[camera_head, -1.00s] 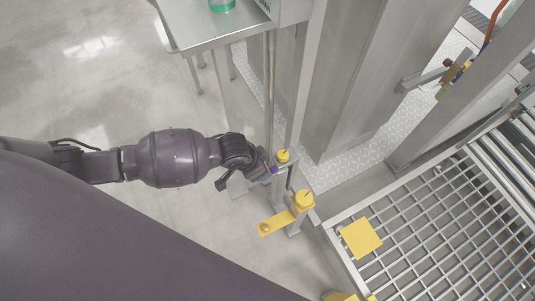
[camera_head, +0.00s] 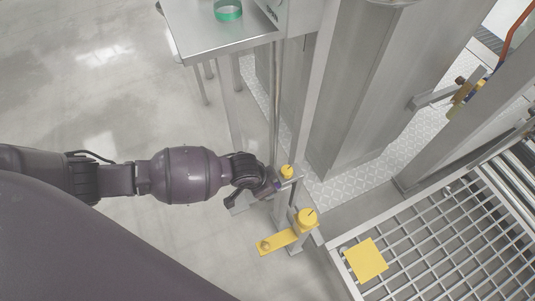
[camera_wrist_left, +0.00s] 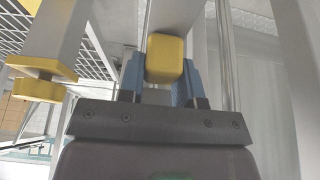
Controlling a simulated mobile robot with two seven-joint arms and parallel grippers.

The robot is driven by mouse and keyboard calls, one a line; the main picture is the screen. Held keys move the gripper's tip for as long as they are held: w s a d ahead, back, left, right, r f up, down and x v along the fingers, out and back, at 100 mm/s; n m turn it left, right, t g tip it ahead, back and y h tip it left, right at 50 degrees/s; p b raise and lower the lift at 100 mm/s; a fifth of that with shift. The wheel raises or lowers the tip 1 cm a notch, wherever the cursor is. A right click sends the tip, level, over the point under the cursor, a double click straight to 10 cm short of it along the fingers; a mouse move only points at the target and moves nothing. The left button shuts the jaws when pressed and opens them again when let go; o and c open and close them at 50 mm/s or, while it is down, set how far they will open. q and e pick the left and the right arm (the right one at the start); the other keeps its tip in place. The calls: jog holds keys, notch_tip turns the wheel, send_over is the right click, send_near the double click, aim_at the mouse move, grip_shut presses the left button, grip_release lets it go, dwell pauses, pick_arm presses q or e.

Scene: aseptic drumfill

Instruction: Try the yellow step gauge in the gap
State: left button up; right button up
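A yellow block (camera_head: 287,171), which looks like the step gauge's grip, is at the top of a slim grey upright. In the left wrist view the yellow block (camera_wrist_left: 165,58) sits between the two blue fingers, which lie flush against its sides. My left gripper (camera_head: 284,185), also in the wrist view (camera_wrist_left: 162,80), appears shut on it. Anything below the block is hidden by the fingers. A second yellow knob with a flat yellow arm (camera_head: 278,241) is on a nearby post, at the left in the wrist view (camera_wrist_left: 38,82). I cannot tell where the gap is. My right gripper is out of view.
A steel table (camera_head: 205,35) with a green ring (camera_head: 228,11) stands at the back. Tall steel uprights (camera_head: 312,95) rise close beyond the gripper. A roller or grid deck (camera_head: 430,235) with a yellow plate (camera_head: 366,259) lies at right. Open floor is at left.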

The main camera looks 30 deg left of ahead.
pick_arm(q)
grip_shut()
jog(key=shift+s+a+r, duration=0.1)
jog(key=shift+s+a, duration=0.15)
jog(key=shift+s+a+p, duration=0.9)
jog(key=shift+s+a, duration=0.1)
jog(key=shift+s, duration=0.2)
jog(key=shift+s+a, duration=0.15)
jog(key=shift+s, duration=0.1)
jog(key=shift+s+f, duration=0.2)
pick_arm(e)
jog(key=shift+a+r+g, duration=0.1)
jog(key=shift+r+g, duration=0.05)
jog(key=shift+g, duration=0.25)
pick_arm(q)
jog(key=o, duration=0.8)
grip_release()
jog(key=shift+a, duration=0.1)
jog(key=shift+o, duration=0.2)
